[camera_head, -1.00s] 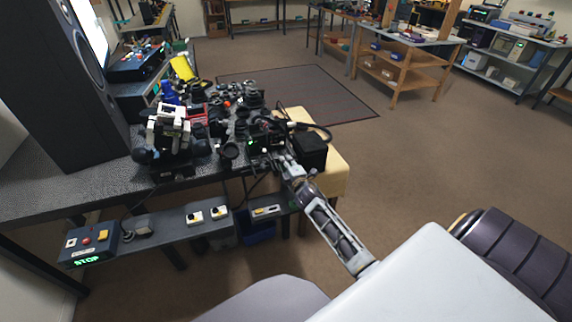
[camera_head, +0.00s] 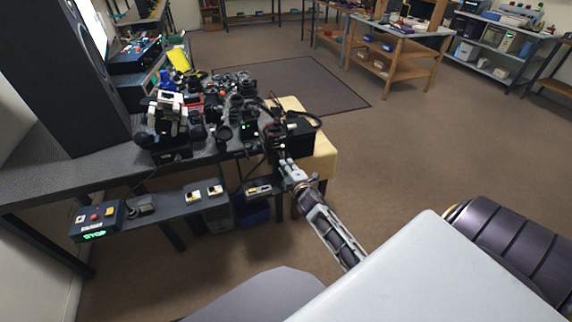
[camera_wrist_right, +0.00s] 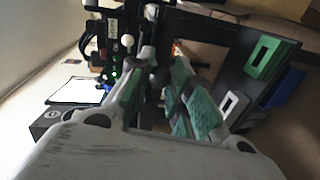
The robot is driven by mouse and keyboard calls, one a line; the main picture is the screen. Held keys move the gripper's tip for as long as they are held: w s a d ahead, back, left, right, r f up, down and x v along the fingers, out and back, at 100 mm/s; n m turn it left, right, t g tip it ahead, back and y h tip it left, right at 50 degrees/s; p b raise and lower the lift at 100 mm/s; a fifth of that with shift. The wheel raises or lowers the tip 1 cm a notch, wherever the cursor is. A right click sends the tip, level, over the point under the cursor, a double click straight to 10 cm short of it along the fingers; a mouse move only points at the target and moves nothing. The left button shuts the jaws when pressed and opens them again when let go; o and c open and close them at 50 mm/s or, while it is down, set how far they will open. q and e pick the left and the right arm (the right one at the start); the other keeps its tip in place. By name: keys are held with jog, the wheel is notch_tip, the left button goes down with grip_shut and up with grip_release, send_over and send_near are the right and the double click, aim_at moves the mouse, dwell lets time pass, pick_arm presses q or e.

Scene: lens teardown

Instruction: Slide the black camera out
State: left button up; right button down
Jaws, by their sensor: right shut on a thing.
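The black camera (camera_head: 275,137) is at the right end of the crowded dark bench, in front of a black box. My right gripper (camera_head: 287,166) reaches it from the near side, at the bench's front edge, and is shut on it. In the right wrist view the green-padded fingers (camera_wrist_right: 158,95) are close around a dark part, mostly hidden between them. A black unit with a green light and an "OK" label (camera_wrist_right: 115,48) stands just beyond the fingers. My left gripper is not in view.
A black box (camera_head: 301,141) stands on a yellow-topped surface (camera_head: 322,160) to the right. A black-and-white device (camera_head: 168,115) and a tall speaker (camera_head: 72,85) stand to the left. A lower shelf (camera_head: 175,205) carries small switches. Open floor lies to the right.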

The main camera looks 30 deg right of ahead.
jog(key=shift+s+f, duration=0.15)
jog(key=shift+f, duration=0.05)
jog(key=c, duration=1.3)
grip_release()
jog(key=shift+s+r, duration=0.1)
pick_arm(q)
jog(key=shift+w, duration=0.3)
pick_arm(e)
jog(key=shift+o, duration=0.2)
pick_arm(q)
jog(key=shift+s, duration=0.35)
pick_arm(e)
jog(key=v, duration=1.1)
jog(key=shift+s, duration=0.4)
jog(key=shift+a+r, duration=0.1)
